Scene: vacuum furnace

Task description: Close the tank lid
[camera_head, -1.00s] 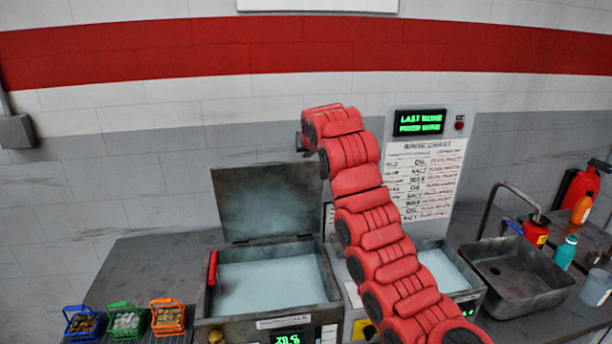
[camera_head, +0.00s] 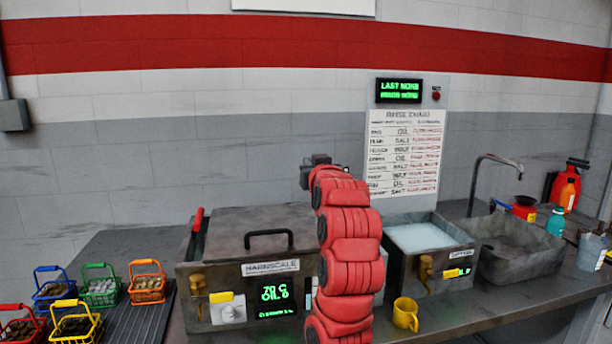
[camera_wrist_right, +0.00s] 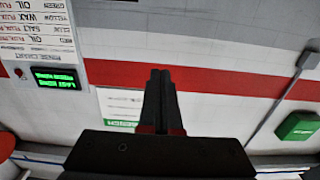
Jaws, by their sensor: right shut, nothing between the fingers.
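The left tank (camera_head: 200,310) stands on the counter with a screen and a yellow-handled tap on its front. Its grey lid (camera_head: 225,221) lies flat over the opening, with the black handle (camera_head: 268,239) on top, and no liquid shows. My right gripper (camera_head: 317,160) is raised behind and to the right of the lid, apart from it. In the right wrist view, its fingers (camera_wrist_right: 160,95) are together and empty, against the wall. My right arm hides the tank's right edge. My left gripper is not in view.
A second tank (camera_head: 425,273) stands open to the right, beside a sink (camera_head: 515,250) with a faucet. A yellow mug (camera_head: 405,314) stands in front. Several coloured baskets (camera_head: 98,287) stand at the left. Bottles and a red extinguisher (camera_head: 568,182) are at the far right.

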